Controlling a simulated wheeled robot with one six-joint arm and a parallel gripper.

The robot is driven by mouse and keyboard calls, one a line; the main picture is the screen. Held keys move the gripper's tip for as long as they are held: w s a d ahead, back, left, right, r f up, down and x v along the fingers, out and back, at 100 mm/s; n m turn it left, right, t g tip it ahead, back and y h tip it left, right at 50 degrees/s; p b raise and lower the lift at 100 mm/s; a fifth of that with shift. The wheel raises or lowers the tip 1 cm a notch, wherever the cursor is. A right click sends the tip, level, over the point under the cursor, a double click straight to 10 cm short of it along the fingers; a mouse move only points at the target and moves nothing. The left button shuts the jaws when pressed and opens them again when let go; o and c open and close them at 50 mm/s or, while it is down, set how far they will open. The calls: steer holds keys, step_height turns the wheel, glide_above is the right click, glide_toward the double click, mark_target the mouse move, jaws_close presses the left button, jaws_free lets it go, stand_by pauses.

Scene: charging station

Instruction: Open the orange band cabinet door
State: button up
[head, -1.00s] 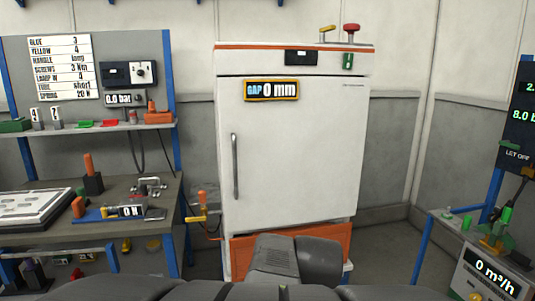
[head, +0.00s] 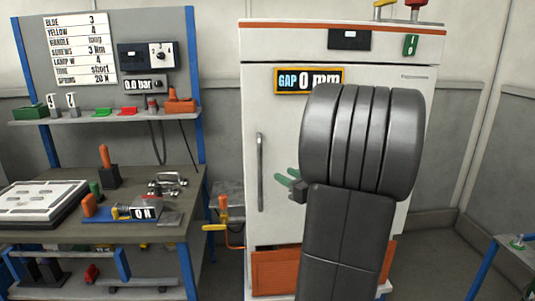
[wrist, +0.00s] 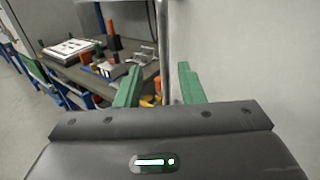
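The cabinet (head: 350,225) is white with an orange band (head: 330,27) along its top. Its door (head: 275,110) is closed, and the gap display (head: 308,79) reads 0 mm. A vertical grey bar handle (head: 260,172) is on the door's left side. In the wrist view the handle (wrist: 163,50) stands upright ahead, between the lines of the two green fingers. My gripper (head: 284,178) is open, just right of the handle in the head view; in the wrist view its fingers (wrist: 160,85) are spread apart. My arm hides the door's middle and right part.
A workbench (head: 150,232) with a white plate (head: 40,200), tools and a panel stands to the left. A yellow-handled valve (head: 216,227) sits low between bench and cabinet. A blue-legged table (head: 515,250) is at the lower right.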

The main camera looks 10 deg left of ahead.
steer(key=p+x, duration=0.2)
steer(key=x, duration=1.2)
steer(key=shift+w+d+r, duration=0.15)
steer(key=shift+w+r, duration=0.15)
steer(key=shift+r, duration=0.1)
